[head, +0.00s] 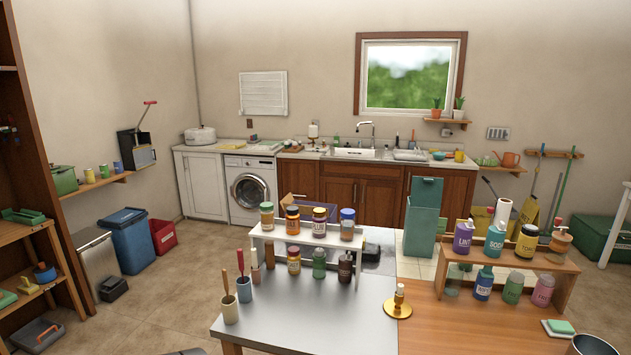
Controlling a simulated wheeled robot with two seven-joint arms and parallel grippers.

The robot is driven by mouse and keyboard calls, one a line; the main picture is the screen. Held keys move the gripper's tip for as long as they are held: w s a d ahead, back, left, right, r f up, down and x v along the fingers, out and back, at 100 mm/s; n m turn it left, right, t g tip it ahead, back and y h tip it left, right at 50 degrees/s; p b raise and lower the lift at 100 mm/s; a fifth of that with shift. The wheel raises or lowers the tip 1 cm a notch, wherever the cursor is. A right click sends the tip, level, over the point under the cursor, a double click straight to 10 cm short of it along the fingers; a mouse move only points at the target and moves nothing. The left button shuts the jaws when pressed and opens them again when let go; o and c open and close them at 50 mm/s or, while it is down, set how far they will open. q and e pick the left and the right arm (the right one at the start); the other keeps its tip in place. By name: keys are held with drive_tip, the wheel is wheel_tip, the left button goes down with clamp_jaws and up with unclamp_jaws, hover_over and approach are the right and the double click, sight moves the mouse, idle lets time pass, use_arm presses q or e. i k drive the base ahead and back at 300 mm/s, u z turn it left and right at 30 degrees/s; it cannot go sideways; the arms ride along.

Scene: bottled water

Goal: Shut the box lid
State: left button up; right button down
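A tall teal box (420,232) stands behind the tables, right of the middle of the head view. A teal panel that looks like its lid (427,191) stands up above the body, so the box appears open. The foot of the box meets a pale tiled surface. A second open box (293,199), brown outside and dark purple inside, shows behind the white bottle rack; the bottles partly hide it. I cannot tell which of the two is meant. Neither of my grippers is in view.
The wooden table (470,325) carries a wooden rack of bottles (510,262). Open floor lies at the left.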

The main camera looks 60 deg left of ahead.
sight(427, 192)
drive_tip(key=u, duration=1.95)
drive_tip(key=i, duration=1)
